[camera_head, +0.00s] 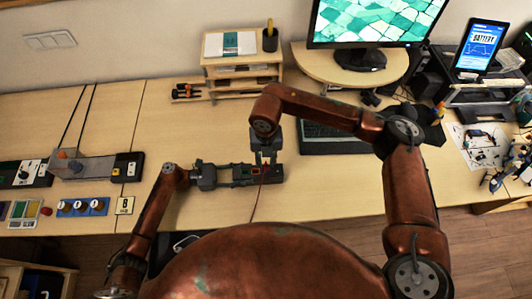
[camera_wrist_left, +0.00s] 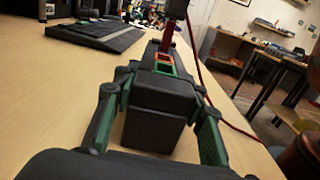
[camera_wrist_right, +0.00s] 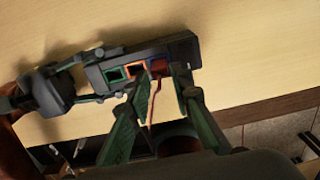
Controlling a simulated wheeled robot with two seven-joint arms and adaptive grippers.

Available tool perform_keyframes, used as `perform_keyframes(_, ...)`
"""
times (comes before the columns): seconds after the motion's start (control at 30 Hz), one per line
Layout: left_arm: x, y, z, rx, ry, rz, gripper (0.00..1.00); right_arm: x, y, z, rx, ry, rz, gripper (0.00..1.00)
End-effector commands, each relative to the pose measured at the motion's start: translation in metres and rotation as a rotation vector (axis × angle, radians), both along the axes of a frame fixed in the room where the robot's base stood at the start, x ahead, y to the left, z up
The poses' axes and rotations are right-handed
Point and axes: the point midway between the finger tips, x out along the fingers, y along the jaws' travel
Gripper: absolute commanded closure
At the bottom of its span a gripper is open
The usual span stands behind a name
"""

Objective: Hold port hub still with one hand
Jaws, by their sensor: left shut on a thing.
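The port hub (camera_head: 243,174) is a long black box lying on the table, with green, orange and blue framed ports on top, seen in the right wrist view (camera_wrist_right: 183,48). My left gripper (camera_head: 227,176) is shut on the hub's left end; its fingers flank the black block in the left wrist view (camera_wrist_left: 160,104). My right gripper (camera_head: 266,158) points down over the hub's other end. A red plug (camera_wrist_right: 157,67) stands at the blue port between the right fingertips. Whether they press on it, or how deep it sits, I cannot tell.
A red cable (camera_wrist_left: 222,120) runs from the plug toward the table's front edge. A keyboard (camera_head: 330,137) lies to the right, a wooden shelf (camera_head: 242,72) stands behind. Switch boxes (camera_head: 92,166) and a blue knob panel (camera_head: 82,207) are at the left.

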Motion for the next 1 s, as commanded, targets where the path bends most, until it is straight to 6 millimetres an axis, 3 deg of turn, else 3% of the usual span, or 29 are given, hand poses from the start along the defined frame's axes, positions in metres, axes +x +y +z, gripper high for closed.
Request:
perform_keyframes(0.1, 0.000, 0.000, -0.001, 0.001, 0.001, 0.000, 0.90, -0.001, 0.000, -0.019, 0.000, 0.003, -0.002, 0.80)
perform_keyframes(0.3, 0.000, 0.000, -0.001, 0.001, 0.001, 0.001, 0.90, 0.000, 0.000, -0.037, 0.001, 0.001, -0.001, 0.80)
perform_keyframes(0.67, 0.000, 0.000, -0.001, 0.001, 0.001, 0.000, 0.90, 0.000, 0.000, -0.041, 0.000, 0.000, -0.001, 0.80)
perform_keyframes(1.0, 0.000, 0.000, -0.001, 0.001, 0.001, 0.000, 0.90, 0.000, 0.000, -0.041, 0.001, 0.000, -0.001, 1.00)
